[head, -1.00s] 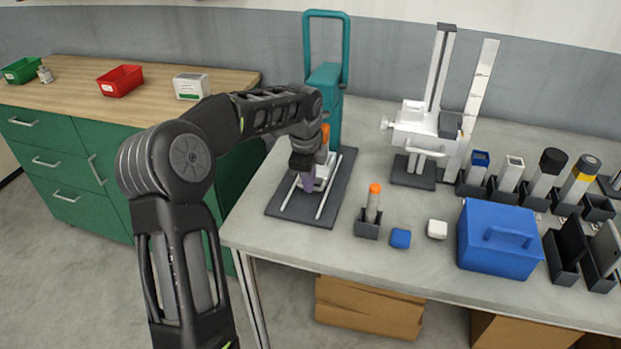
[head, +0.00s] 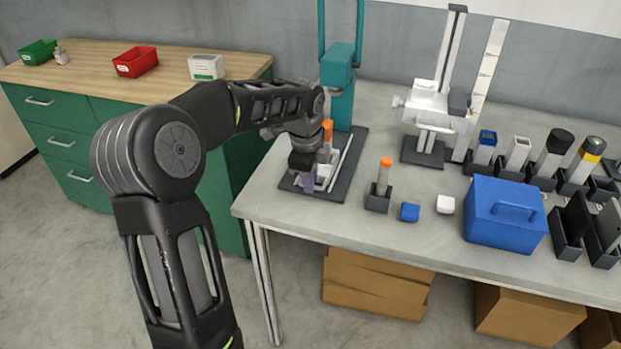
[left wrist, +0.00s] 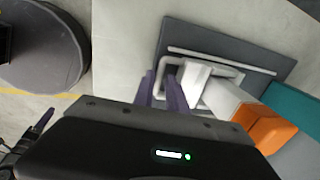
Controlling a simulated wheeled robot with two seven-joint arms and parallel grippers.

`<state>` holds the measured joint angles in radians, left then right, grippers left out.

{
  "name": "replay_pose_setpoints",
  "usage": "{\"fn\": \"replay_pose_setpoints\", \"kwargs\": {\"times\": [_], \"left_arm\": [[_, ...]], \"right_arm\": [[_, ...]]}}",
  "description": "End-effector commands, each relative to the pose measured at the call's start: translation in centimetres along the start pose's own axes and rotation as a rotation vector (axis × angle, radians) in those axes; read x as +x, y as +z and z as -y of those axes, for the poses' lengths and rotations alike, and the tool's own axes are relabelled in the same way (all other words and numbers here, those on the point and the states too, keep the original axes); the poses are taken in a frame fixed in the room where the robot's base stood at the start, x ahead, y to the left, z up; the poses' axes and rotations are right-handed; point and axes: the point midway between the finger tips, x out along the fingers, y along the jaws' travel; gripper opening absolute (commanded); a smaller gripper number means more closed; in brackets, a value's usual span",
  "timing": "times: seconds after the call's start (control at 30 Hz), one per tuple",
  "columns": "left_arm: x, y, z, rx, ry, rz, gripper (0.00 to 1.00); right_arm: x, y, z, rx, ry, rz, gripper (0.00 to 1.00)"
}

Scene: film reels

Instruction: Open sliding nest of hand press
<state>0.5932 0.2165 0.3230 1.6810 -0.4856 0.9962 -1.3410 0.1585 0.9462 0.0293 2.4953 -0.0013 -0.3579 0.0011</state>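The hand press (head: 340,85) is a teal column on a dark base plate (head: 352,165) with two light rails, at the table's left end. Its white sliding nest (head: 325,173) sits on the rails toward the front, with an orange-topped piece (head: 327,130) at it. In the left wrist view the nest (left wrist: 195,80) has a pale loop handle (left wrist: 161,68). My left gripper (head: 306,183) is at the front of the nest. Its purple fingers (left wrist: 163,90) stand close together on either side of the handle's bar and look closed on it. A purple fingertip (left wrist: 42,120), apparently my right gripper's, shows at lower left.
An orange-topped tube in a holder (head: 380,195), a blue block (head: 409,212) and a white block (head: 445,204) stand right of the press. A blue box (head: 505,215) is farther right. A white stand (head: 435,120) is behind. The green cabinet (head: 60,145) is left.

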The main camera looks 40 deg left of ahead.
Motion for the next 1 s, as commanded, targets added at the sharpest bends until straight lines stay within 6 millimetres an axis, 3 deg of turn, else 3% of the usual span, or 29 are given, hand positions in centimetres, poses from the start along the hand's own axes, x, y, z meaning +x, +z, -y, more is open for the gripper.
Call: {"fn": "replay_pose_setpoints", "kwargs": {"times": [0.17, 0.47, 1.0], "left_arm": [[0.0, 0.0, 0.0, 0.000, 0.000, 0.000, 0.32], [-0.2, 0.0, 0.0, 0.000, -0.001, 0.000, 0.32], [-7.3, 0.0, 0.1, 0.000, -0.002, 0.000, 0.32]], "right_arm": [[0.0, 0.0, 0.0, 0.000, 0.000, 0.000, 0.36], [0.0, 0.0, 0.0, 0.000, 0.000, 0.000, 0.36], [0.1, 0.0, 0.0, 0.000, 0.000, 0.000, 0.36]]}}
